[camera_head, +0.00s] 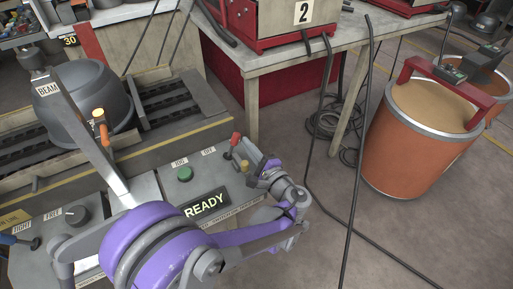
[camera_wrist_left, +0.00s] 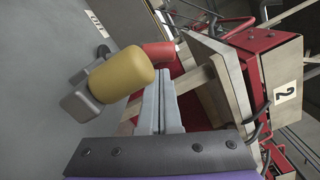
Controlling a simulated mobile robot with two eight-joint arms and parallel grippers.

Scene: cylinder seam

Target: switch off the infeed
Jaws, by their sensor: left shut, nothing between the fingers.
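The grey control panel (camera_head: 140,215) carries a green button (camera_head: 184,173), a lit "READY" display (camera_head: 207,205) and a dark rotary knob (camera_head: 76,215). At its right end stand a red-tipped lever (camera_head: 235,139) and a yellow-tipped one (camera_head: 245,165). My left gripper (camera_head: 272,163) is just right of the yellow tip. In the left wrist view the shut, empty fingers (camera_wrist_left: 159,84) are close to the yellow tip (camera_wrist_left: 122,75), with the red tip (camera_wrist_left: 160,54) beyond. I cannot tell whether they touch. I cannot tell which control is the infeed. My right gripper is out of view.
A grey drum-like part (camera_head: 85,103) sits behind the panel, with an orange-handled lever (camera_head: 101,125) in front. A workbench (camera_head: 290,58) marked "2" is at the back. Cables (camera_head: 365,140) hang to the floor. An orange bin (camera_head: 420,140) stands right.

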